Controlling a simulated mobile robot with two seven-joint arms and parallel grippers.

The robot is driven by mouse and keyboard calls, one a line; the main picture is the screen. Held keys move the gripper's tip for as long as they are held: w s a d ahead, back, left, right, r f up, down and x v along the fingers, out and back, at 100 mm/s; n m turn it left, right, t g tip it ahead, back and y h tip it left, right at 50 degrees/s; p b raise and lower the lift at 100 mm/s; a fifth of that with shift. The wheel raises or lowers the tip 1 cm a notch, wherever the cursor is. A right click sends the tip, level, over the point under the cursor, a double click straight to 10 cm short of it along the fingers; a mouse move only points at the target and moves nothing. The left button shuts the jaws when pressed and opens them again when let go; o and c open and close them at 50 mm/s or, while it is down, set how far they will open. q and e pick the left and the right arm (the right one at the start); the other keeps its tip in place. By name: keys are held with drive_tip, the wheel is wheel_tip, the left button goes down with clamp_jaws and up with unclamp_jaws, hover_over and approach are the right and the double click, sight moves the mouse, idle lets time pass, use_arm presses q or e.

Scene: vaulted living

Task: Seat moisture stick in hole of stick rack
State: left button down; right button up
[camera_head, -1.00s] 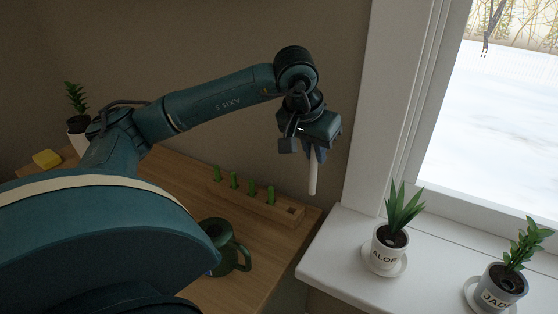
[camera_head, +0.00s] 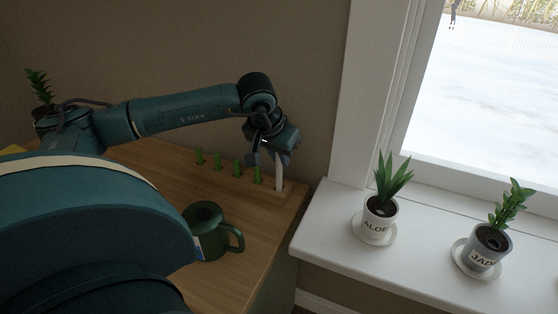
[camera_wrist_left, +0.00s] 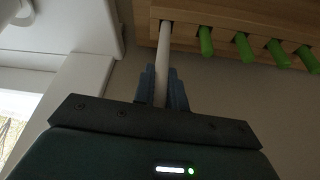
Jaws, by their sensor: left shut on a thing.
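The white moisture stick (camera_head: 279,172) is held upright in my left gripper (camera_head: 282,152), which is shut on it above the right end of the wooden stick rack (camera_head: 270,194). In the left wrist view the stick (camera_wrist_left: 167,62) runs from between the fingers (camera_wrist_left: 163,85) to the end hole of the rack (camera_wrist_left: 225,14). Its tip meets the dark hole opening; how deep it sits I cannot tell. Several green sticks (camera_head: 237,168) stand in the rack's other holes. My right gripper is not in view.
A dark green watering can (camera_head: 208,222) stands on the wooden table (camera_head: 258,240) in front of the rack. The white windowsill (camera_head: 335,235) to the right holds an aloe pot (camera_head: 377,220) and a jade pot (camera_head: 487,248). The wall is close behind the rack.

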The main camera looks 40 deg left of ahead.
use_arm(q)
drive_tip(key=shift+f, duration=0.85)
drive_tip(key=shift+f, duration=0.15)
drive_tip(key=c, duration=1.4)
unclamp_jaws()
drive_tip(key=shift+c, duration=0.2)
drive_tip(key=shift+r, duration=0.3)
drive_tip(key=v, duration=1.1)
drive_tip(key=shift+s+r, duration=0.15)
drive_tip(key=shift+r, duration=0.2)
